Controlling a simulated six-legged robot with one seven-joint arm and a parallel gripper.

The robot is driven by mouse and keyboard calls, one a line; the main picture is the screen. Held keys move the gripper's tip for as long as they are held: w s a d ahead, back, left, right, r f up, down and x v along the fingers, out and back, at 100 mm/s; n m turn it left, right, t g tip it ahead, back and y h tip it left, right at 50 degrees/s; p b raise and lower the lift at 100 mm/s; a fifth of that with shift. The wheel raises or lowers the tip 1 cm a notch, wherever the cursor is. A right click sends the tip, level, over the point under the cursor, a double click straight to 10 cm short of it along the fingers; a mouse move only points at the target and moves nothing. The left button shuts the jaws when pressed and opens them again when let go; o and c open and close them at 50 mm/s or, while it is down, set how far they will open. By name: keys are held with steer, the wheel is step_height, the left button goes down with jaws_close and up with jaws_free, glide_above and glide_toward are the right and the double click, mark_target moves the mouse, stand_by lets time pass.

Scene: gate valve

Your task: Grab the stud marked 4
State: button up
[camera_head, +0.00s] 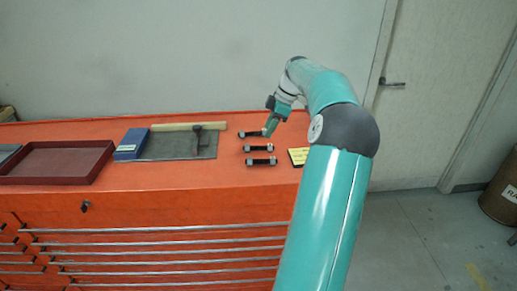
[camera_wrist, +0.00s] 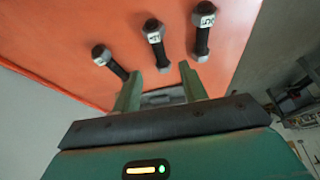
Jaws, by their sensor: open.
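Three dark studs with grey nuts at their ends lie on the orange bench top. In the wrist view the middle stud (camera_wrist: 157,43) has a white tag that looks like a sideways 4, though it is small. In the head view the middle stud (camera_head: 259,148) shows no readable mark. The left stud (camera_wrist: 110,62) and right stud (camera_wrist: 203,32) also carry white tags; the right one looks like a 5. My gripper (camera_wrist: 160,68) is open, its fingers either side of the middle stud's lower end in the picture. Contact cannot be told. In the head view my gripper (camera_head: 269,126) is above the farthest stud (camera_head: 252,133).
A yellow card (camera_head: 299,156) lies right of the studs, partly behind my arm. A grey mat (camera_head: 170,148) with a dark tool, a blue box (camera_head: 132,143) and a red tray (camera_head: 58,162) are at left. The orange bench (camera_head: 215,180) is clear in front.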

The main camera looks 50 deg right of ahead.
mark_target(259, 148)
steer(key=x, duration=0.8)
steer(key=shift+w, duration=0.1)
steer(key=shift+c, duration=0.4)
steer(key=shift+r, duration=0.1)
jaws_close()
